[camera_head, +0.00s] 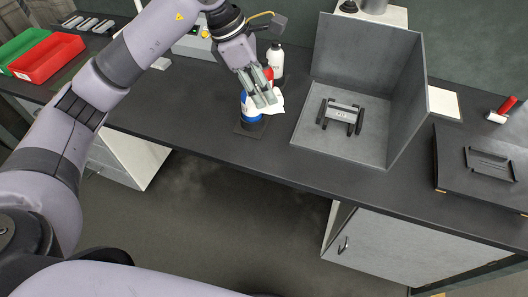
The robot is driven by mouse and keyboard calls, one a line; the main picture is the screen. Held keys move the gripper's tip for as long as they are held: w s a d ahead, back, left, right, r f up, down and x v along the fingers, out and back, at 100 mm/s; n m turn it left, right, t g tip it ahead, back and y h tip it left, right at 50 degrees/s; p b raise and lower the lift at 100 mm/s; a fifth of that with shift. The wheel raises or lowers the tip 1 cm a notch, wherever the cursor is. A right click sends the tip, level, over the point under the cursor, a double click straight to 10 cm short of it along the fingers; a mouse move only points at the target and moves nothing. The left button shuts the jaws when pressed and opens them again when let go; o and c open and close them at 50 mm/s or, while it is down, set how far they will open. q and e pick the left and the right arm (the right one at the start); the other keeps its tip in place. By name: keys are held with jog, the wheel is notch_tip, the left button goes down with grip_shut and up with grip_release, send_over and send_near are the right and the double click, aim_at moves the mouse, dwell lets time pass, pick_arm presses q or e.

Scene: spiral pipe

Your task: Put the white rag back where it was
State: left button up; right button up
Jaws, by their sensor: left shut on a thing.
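The white rag (273,103) is a small crumpled cloth at the fingertips of my left gripper (265,97). The gripper is shut on it, pointing down over the dark worktop. A red part (268,73) shows behind the fingers. My right gripper is not in view.
A white bottle (276,62) stands close behind the gripper. A grey open-sided box (310,142) holding a dark bracket part (341,115) is to the right. A black case (478,180) lies far right. Red (48,59) and green (19,46) bins are at left.

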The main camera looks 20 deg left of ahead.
pick_arm(q)
notch_tip(320, 180, down, 15)
jog(key=p, duration=0.3)
jog(key=shift+r, duration=0.1)
jog(key=shift+f+p, duration=0.4)
jog(key=shift+f, duration=2.1)
jog(key=o, duration=1)
